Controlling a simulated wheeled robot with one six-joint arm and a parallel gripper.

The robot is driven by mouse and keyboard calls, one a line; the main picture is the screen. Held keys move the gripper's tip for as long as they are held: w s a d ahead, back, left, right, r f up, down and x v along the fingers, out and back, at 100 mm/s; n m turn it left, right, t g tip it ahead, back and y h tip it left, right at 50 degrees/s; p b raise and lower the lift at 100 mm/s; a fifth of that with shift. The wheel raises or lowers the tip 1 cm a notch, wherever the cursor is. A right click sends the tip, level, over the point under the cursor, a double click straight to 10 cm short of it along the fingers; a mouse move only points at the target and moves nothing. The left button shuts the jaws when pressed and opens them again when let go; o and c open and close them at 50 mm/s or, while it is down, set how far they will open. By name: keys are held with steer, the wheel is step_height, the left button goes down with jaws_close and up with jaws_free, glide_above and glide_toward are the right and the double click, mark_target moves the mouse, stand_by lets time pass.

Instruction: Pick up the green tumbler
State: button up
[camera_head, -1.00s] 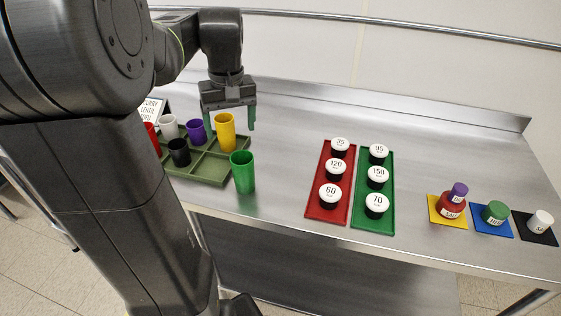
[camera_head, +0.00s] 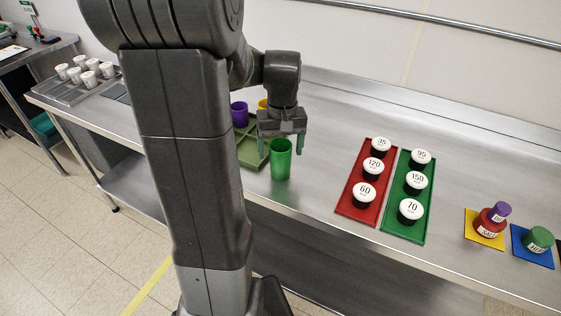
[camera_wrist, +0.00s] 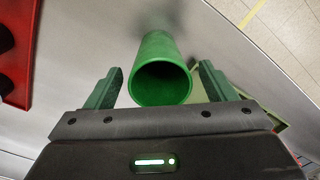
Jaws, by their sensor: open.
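The green tumbler (camera_head: 281,160) stands upright on the steel counter near its front edge, just right of the olive divided tray. My gripper (camera_head: 281,150) is at the tumbler in the head view, pointing down, with its green fingers apart. In the wrist view the tumbler's open rim (camera_wrist: 162,84) lies between the two spread fingers of my gripper (camera_wrist: 158,86), with a gap on each side. The fingers do not appear to touch it. My arm hides part of the tray.
The olive tray (camera_head: 247,150) holds a purple tumbler (camera_head: 240,114) and a yellow one (camera_head: 262,104). A red tray (camera_head: 350,204) and a green tray (camera_head: 421,233) with labelled round pots stand to the right. Counter between tumbler and red tray is clear.

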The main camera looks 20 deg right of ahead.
step_height(320, 180, down, 2)
steer(key=shift+f, duration=0.15)
steer(key=c, duration=1.1)
steer(key=shift+o, duration=0.2)
